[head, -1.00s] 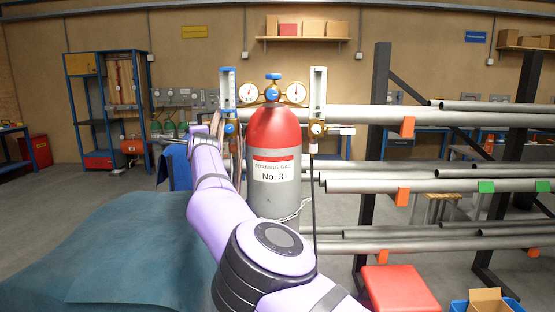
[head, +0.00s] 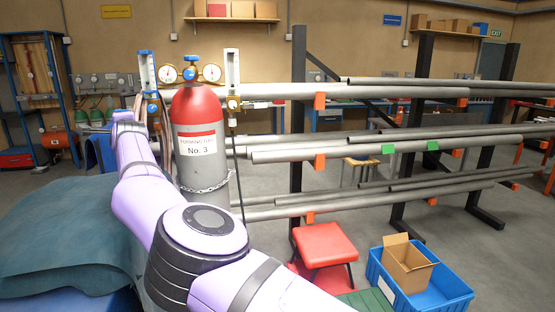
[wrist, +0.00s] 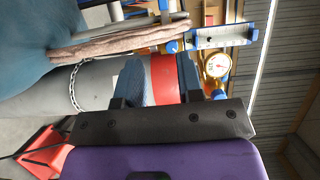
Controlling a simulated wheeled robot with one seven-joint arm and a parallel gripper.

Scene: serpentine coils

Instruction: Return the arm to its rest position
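My purple arm reaches forward in the head view, just left of a gas cylinder (head: 188,150) with a red top and a "No. 3" label. My gripper is hard to make out there at the arm's far end. In the wrist view my gripper (wrist: 160,78) shows two blue-padded fingers standing apart. The red band of the cylinder (wrist: 163,72) shows between and behind them. Nothing is clearly held, and I cannot tell how far the fingers are from the cylinder.
Gauges (head: 190,73) and flowmeter tubes sit atop the cylinder, with a chain (head: 205,188) around it. A rack of long grey pipes (head: 400,140) stands right. A red stool (head: 325,243) and blue crate (head: 440,290) are front right. A teal-covered surface (head: 60,230) lies left.

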